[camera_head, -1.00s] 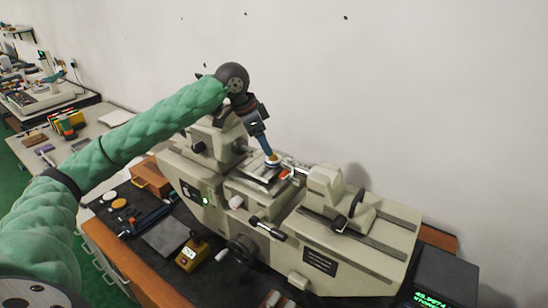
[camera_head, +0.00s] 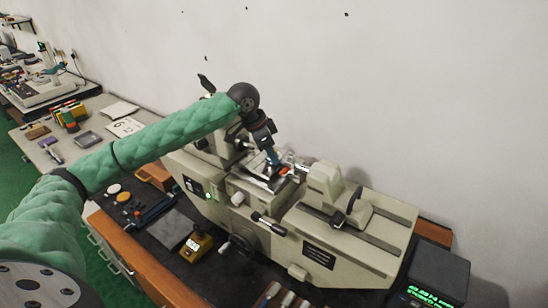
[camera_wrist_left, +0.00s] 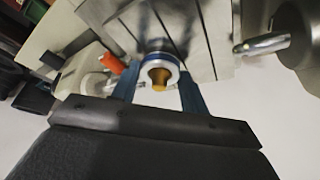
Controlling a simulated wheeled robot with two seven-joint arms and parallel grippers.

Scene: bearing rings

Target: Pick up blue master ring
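The blue master ring (camera_wrist_left: 160,70) shows in the left wrist view as a pale ring with a blue band, with a brass-coloured piece in its opening. It is at the metal stage (camera_head: 262,184) of the beige measuring machine (camera_head: 300,225). My left gripper (camera_wrist_left: 161,82) has its two blue fingers on either side of the ring, close to its edges. I cannot tell whether they touch it. In the head view the left gripper (camera_head: 272,158) points down at the stage and mostly hides the ring. My right gripper is out of view.
An orange part (camera_wrist_left: 112,63) is left of the ring. A digital readout (camera_head: 437,275) sits at front right.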

